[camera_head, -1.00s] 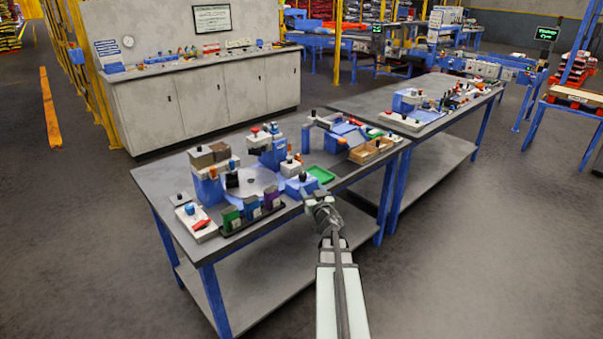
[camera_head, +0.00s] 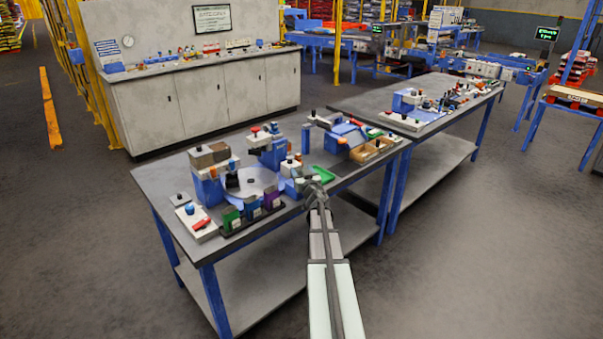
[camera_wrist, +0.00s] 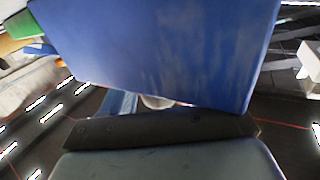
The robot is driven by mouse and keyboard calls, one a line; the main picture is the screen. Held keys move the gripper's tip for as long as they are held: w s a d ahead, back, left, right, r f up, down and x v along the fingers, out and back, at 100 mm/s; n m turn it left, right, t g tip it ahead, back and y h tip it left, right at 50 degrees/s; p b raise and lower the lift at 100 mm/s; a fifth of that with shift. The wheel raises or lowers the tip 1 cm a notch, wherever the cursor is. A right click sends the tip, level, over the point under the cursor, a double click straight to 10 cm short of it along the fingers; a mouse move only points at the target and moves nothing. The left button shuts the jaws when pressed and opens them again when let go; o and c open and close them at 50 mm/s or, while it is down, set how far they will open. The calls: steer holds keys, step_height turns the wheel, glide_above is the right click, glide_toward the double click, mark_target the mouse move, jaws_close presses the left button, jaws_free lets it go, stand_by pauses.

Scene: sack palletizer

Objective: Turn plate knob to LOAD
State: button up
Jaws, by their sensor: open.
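The round pale plate (camera_head: 262,179) lies flat on the near table, with a dark piece on it. I cannot read any LOAD mark or tell the knob's setting. In the wrist view a large blue face (camera_wrist: 160,50) fills the upper middle, very close to the camera. My gripper is open; its fingertips are not clearly seen, and I cannot tell if it touches the housing.
Green, blue and purple bins (camera_head: 252,212) stand at the table's front edge, left of my gripper. A green tray (camera_head: 322,174) lies just right of it. A wooden box (camera_head: 371,151) is farther right. The floor right of my arm is clear.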

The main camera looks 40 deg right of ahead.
steer(key=shift+w, duration=0.15)
steer(key=shift+c, duration=0.4)
steer(key=c, duration=0.9)
steer(key=shift+n+t+y, duration=0.3)
steer(key=shift+n+y, duration=0.2)
steer(key=shift+y, duration=0.2)
steer(key=n+t+y, duration=0.1)
steer(key=n+y, duration=0.1)
steer(key=y, duration=0.1)
steer(key=shift+w+n+y, duration=0.1)
steer(key=shift+n+y, duration=0.2)
steer(key=shift+y, duration=0.1)
steer(key=n+y, duration=0.2)
steer(key=y, duration=0.2)
steer(key=shift+a+n, duration=0.3)
steer(key=shift+n, duration=0.1)
steer(key=n+y, duration=0.2)
steer(key=y, duration=0.1)
steer(key=n+g+y, duration=0.1)
steer(key=y, duration=0.1)
steer(key=shift+a, duration=0.3)
steer(key=shift+a+n+g+y, duration=0.25)
steer(key=shift+n+g+y, duration=0.8)
steer(key=shift+y, duration=0.65)
steer(key=shift+s+a+n+y, duration=0.1)
steer(key=shift+s+n+y, duration=0.1)
steer(key=shift+n+y, duration=0.15)
